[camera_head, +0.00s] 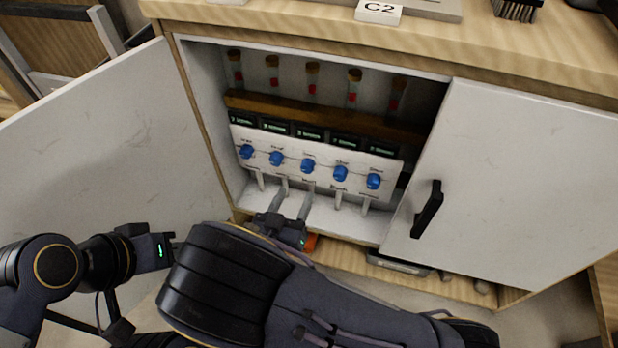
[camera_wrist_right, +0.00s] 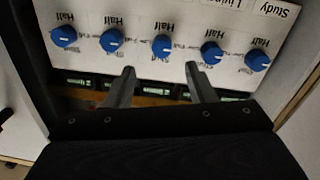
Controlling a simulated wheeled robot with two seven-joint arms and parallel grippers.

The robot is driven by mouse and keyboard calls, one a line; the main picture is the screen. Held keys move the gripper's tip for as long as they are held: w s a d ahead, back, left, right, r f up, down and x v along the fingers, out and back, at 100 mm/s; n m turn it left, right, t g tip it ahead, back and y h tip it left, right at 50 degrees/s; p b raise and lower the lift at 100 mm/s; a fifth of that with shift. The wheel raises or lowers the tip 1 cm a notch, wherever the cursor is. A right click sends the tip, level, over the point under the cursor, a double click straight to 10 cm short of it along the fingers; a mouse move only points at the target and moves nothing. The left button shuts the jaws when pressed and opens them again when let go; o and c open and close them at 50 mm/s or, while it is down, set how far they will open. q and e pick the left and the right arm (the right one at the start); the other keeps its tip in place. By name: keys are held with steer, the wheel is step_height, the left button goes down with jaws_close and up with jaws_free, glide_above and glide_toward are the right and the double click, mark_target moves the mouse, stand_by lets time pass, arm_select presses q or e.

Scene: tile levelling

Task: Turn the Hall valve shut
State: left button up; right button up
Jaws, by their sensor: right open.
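Several blue valve knobs stand in a row on a white panel (camera_head: 315,177) inside the open cabinet. The labels are too small or cut off to tell which knob is Hall. My right gripper (camera_head: 293,192) is open and empty, low in front of the panel by the middle knob (camera_head: 308,165). In the right wrist view its two fingers (camera_wrist_right: 160,70) point at the panel, with the middle knob (camera_wrist_right: 162,45) showing between and beyond their tips, apart from them. My left gripper (camera_head: 163,250) is at the lower left outside the cabinet; its fingers are not clearly seen.
The left door (camera_head: 90,150) and right door (camera_head: 520,185) with a black handle (camera_head: 427,209) flank the opening. Small displays (camera_head: 310,133) and a brown rail (camera_head: 330,117) are above the knobs. Red-marked tubes (camera_head: 312,78) stand behind. An orange item (camera_head: 311,242) is partly hidden by my right gripper.

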mark_target(306, 170)
steer(key=b+x, duration=0.1)
steer(key=x, duration=0.6)
steer(key=shift+w, duration=0.4)
steer(key=c, duration=1)
